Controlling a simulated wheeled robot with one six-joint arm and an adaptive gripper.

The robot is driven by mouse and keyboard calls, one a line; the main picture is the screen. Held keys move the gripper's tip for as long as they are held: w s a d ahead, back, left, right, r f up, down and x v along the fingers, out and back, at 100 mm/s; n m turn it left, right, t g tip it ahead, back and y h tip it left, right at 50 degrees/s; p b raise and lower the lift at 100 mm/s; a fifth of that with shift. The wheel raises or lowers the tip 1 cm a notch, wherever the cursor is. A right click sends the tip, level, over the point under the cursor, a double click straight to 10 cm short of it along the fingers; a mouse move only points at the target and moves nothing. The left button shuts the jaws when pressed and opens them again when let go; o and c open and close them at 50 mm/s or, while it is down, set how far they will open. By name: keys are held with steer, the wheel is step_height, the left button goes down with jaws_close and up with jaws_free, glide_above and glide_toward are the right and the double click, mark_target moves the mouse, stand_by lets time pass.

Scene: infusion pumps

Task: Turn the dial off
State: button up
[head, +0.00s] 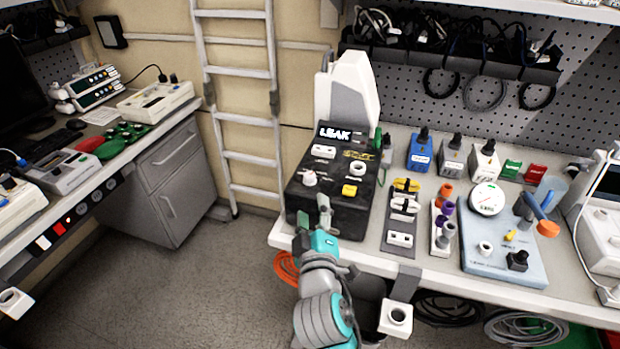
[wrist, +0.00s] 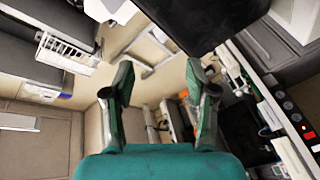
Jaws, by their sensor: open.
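A black box marked LEAK (head: 335,218) stands at the left end of the right bench. Its top carries a white knob with a pinkish base (head: 310,179), another round white knob (head: 357,168) and a yellow knob (head: 349,190). A pale blue panel (head: 480,268) farther right has a white knob (head: 485,248) and a black knob (head: 517,260). I cannot tell which is the dial. My gripper (head: 313,210) is raised by the black box's front edge and partly covers it. In the wrist view my gripper (wrist: 158,82) is open and empty, facing away from these knobs.
A grey-white device (head: 346,90) stands behind the black box. Blue, grey and white boxes, connectors and a pressure gauge (head: 487,199) crowd the right bench. A ladder (head: 245,120) leans at the wall. The floor (head: 190,285) between the benches is clear.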

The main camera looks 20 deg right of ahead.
mark_target(310, 179)
steer(key=w+d+m, duration=0.1)
steer(key=w+m, duration=0.2)
steer(key=w+d+m, duration=0.1)
steer(key=w+m, duration=0.2)
steer(key=w, duration=0.1)
steer(key=w+m, duration=0.3)
steer(key=shift+w+d+r+m+y, duration=0.1)
steer(key=shift+w+d+m+y, duration=0.1)
steer(key=shift+d+m+y, duration=0.15)
stand_by(0.4)
jaws_close()
